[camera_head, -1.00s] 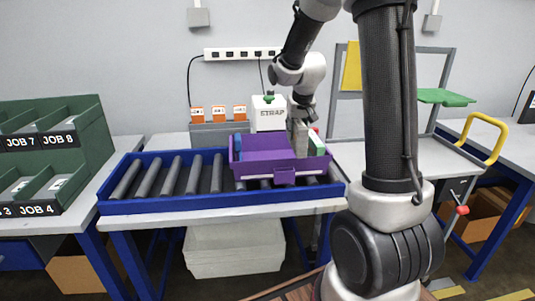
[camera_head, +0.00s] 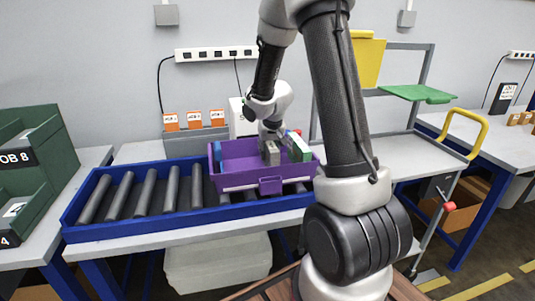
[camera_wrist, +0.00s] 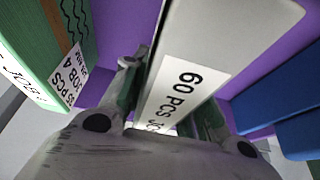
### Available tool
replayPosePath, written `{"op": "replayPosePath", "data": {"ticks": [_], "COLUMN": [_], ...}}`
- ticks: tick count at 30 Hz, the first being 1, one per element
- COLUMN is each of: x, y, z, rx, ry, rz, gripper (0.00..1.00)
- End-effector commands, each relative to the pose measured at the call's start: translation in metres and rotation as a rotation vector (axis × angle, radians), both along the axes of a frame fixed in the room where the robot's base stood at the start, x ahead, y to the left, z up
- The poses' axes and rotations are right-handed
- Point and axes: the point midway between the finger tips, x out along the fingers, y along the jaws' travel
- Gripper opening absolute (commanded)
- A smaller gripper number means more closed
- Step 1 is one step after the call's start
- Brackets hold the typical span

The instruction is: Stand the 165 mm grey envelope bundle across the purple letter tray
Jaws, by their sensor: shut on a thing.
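The purple letter tray (camera_head: 240,180) sits on the blue roller conveyor. The grey envelope bundle (camera_head: 270,154) stands upright inside the tray, right of its middle. My gripper (camera_head: 271,137) reaches down from above and is shut on the grey bundle. In the wrist view the grey bundle (camera_wrist: 205,45) is between my fingers, its white label reading "60 PCS". A green bundle (camera_head: 300,148) stands to its right in the tray, and a blue bundle (camera_head: 217,152) is at the tray's left end. I cannot tell whether the grey bundle's bottom touches the tray floor.
The conveyor's rollers (camera_head: 145,190) are bare left of the tray. Orange-labelled JOB cards (camera_head: 194,120) and a partly hidden white strapping machine (camera_head: 237,118) stand behind. A green sorting rack (camera_head: 30,160) is at far left. A cart with a yellow handle (camera_head: 470,125) is at right.

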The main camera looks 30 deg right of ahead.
Motion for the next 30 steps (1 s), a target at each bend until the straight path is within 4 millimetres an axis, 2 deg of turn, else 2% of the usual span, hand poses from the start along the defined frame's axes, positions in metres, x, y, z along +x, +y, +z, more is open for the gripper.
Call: {"op": "replayPosePath", "data": {"ticks": [4,15,16,19,30], "x": [-0.0006,0.0006,0.0007,0.0009,0.0007], "y": [0.0014,0.0000,0.0000,0.0002,0.0004], "z": [-0.0102,-0.0123,-0.0126,-0.0122,-0.0118], "rx": [0.004,0.001,0.001,0.001,0.002], "ry": [0.002,0.000,0.000,0.000,-0.001], "rz": [0.002,0.002,0.003,0.002,0.001], "gripper": [0.00,0.00,0.30,0.48,0.50]}}
